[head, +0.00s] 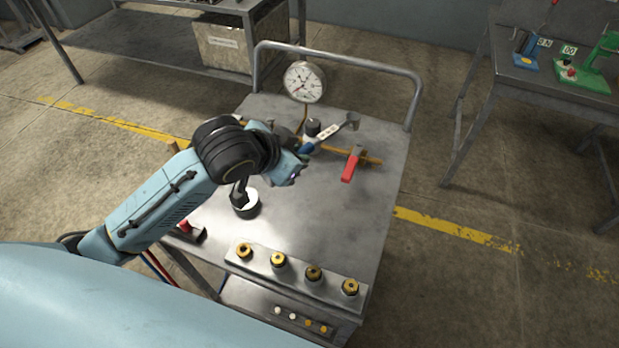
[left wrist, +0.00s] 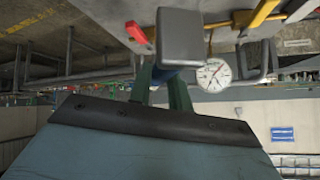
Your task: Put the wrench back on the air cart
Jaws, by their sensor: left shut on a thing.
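The wrench (head: 329,132) has a blue grip and a grey metal head. My left gripper (head: 301,156) is shut on its blue part, and the head points up and right in the head view. The wrench is over the far half of the air cart (head: 310,215), a grey metal top with a rail; its exact height above the top is hard to tell. In the left wrist view my green fingers (left wrist: 163,88) close around something blue, with a grey block (left wrist: 181,38) in front of them. My right gripper is in neither view.
A round gauge (head: 303,82) and a red-handled valve (head: 353,165) on a yellow pipe stand near the wrench. A dark round fitting (head: 246,209) is below my arm. Several brass couplings (head: 313,272) line the near edge. The cart's right-middle top is clear.

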